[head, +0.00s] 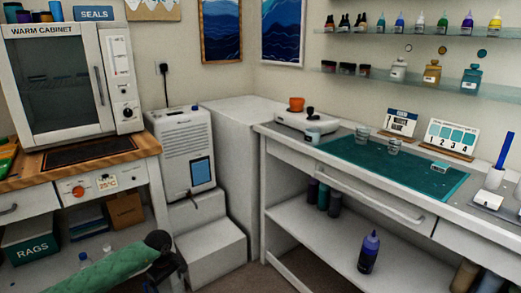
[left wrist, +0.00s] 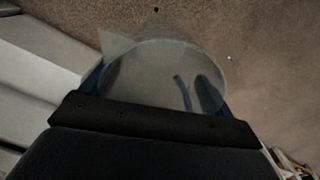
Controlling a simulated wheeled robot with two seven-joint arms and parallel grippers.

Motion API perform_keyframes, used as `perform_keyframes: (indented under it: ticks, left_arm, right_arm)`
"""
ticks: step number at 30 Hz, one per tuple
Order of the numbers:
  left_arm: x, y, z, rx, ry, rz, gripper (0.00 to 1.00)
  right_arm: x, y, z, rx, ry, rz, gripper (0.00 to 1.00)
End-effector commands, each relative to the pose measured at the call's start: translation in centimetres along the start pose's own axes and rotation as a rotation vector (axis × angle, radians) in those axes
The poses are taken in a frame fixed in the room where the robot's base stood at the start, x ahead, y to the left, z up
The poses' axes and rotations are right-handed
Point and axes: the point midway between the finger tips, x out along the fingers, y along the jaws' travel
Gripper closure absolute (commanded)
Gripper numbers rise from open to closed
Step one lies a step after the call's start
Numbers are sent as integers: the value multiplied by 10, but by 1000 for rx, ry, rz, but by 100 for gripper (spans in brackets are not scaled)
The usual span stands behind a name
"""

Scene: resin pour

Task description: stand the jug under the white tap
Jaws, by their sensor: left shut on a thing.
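A clear, see-through jug (left wrist: 160,75) fills the middle of the left wrist view, its round rim facing the camera and its pointed spout toward the upper left. It looks empty. My left gripper (left wrist: 160,98) is shut on it, with a dark blue finger on each side. In the head view my left gripper (head: 168,264) is low at the bottom left, in front of the grey-white steps; I cannot make out the jug there. The white tap is not in sight in either view. My right gripper is not in view.
A warm cabinet (head: 50,85) stands on a wooden-topped bench at left. A white machine (head: 183,145) stands on steps (head: 207,235). The right workbench holds a green mat (head: 345,165), cups and cards; a dark bottle (head: 369,253) stands on its lower shelf. Brown floor lies below the jug.

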Motion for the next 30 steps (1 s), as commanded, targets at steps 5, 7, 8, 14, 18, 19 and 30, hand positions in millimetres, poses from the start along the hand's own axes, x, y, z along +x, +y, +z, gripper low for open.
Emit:
perform_keyframes:
  ticks: [5, 7, 8, 14, 18, 19, 30]
  left_arm:
    - [-16, 3, 23, 301, 0, 3, 38]
    - [-23, 4, 32, 414, 0, 2, 38]
    - [-26, 5, 36, 460, 1, 3, 38]
    - [-51, 11, 61, 728, 2, 3, 38]
    - [-80, 18, 85, 892, 3, 5, 38]
    - [-87, 20, 90, 907, 3, 4, 38]
    - [-152, 46, 114, 990, 3, 2, 38]
  right_arm:
    - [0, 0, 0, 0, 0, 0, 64]
    - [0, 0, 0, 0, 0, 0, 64]
    - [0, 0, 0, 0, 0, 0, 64]
    - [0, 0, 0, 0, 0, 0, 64]
    - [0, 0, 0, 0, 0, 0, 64]
    - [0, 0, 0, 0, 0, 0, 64]
    - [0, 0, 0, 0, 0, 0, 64]
